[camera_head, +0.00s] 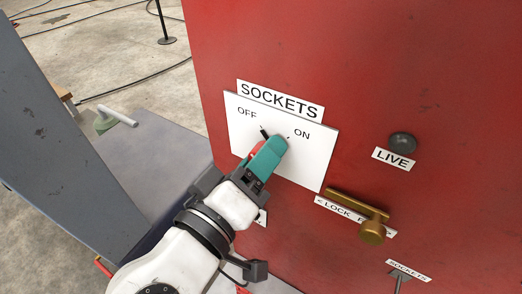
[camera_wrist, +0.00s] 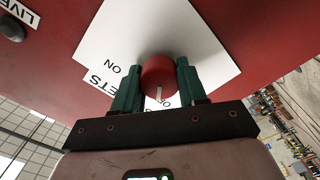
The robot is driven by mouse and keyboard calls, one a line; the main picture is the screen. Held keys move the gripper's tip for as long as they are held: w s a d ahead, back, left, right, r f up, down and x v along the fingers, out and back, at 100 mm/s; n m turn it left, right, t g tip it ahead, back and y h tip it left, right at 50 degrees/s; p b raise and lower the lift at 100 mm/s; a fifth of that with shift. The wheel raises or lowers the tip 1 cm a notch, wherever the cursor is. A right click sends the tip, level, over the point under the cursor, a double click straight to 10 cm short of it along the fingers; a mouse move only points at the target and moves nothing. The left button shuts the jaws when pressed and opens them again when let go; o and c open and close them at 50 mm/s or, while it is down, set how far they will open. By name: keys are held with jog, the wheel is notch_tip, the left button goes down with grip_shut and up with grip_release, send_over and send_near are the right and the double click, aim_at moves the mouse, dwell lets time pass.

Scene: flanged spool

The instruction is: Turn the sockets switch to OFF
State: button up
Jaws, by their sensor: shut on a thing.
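The sockets switch is a red round knob (camera_wrist: 158,76) with a white pointer line, on a white plate (camera_head: 310,165) marked OFF at left and ON at right. My gripper (camera_head: 268,154) reaches the plate from below in the head view and hides most of the knob. In the wrist view the teal fingers of my gripper (camera_wrist: 158,70) are shut on the knob, one on each side. The pointer line points down in that view, towards the partly hidden OFF lettering. A SOCKETS label (camera_head: 280,100) sits at the plate's top edge.
On the red panel (camera_head: 440,60), a dark round lamp (camera_head: 402,143) sits above the LIVE label. A brass lock handle (camera_head: 371,231) sticks out at lower right, with a small grey lever (camera_head: 401,278) below. A grey upright panel (camera_head: 50,140) stands at left.

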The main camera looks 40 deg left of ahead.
jog(key=shift+a+r, duration=0.1)
jog(key=shift+r, duration=0.1)
dwell(0.3)
jog(key=o, duration=1.1)
jog(key=shift+f, duration=0.15)
jog(key=shift+c, duration=0.2)
jog(key=shift+s, duration=0.1)
jog(key=b+v, duration=0.2)
jog(key=v, duration=0.8)
jog(key=shift+s+b, duration=0.25)
jog(key=shift+b, duration=0.15)
